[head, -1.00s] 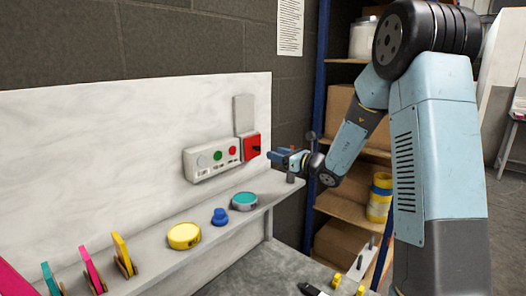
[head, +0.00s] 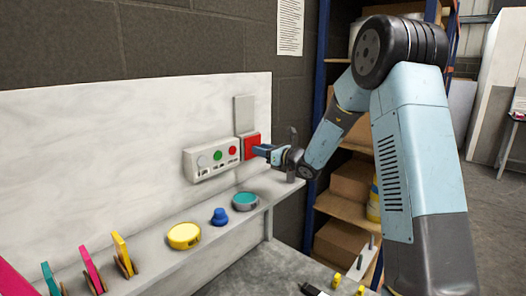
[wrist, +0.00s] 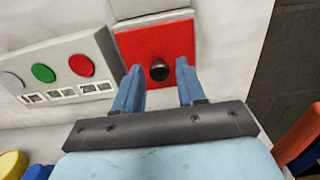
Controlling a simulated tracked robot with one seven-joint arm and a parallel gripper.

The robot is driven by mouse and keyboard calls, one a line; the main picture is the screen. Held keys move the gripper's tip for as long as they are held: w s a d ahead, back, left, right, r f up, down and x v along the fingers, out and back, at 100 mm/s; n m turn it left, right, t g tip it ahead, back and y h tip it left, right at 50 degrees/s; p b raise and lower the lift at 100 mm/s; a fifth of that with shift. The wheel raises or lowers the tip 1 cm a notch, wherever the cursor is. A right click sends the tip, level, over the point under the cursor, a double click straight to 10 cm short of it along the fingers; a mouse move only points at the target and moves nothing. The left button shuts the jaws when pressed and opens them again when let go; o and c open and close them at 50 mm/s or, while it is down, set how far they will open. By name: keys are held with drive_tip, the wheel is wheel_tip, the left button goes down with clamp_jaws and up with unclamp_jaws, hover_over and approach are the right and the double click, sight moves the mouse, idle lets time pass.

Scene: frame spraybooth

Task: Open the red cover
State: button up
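The red cover (head: 250,140) is a red square on the white wall panel, below a grey plate. In the wrist view the red cover (wrist: 137,43) lies flat with a round black knob (wrist: 159,70) near its lower middle. My gripper (head: 258,149) is at the cover's front. In the wrist view my gripper (wrist: 158,67) is open, with one blue finger on each side of the knob and a gap to both. Whether the fingertips touch the cover cannot be told. In the head view the gripper hides the knob.
A white control box (head: 211,158) with grey, green and red buttons is just left of the cover. Below, a ledge holds a yellow disc (head: 184,236), a blue knob (head: 219,217) and a teal disc (head: 245,201). Shelving with boxes (head: 351,181) stands to the right.

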clamp_jaws()
idle(0.3)
wheel_tip(320, 180, up, 8)
idle(0.4)
drive_tip(key=shift+d, duration=0.1)
drive_tip(key=shift+o, duration=1)
unclamp_jaws()
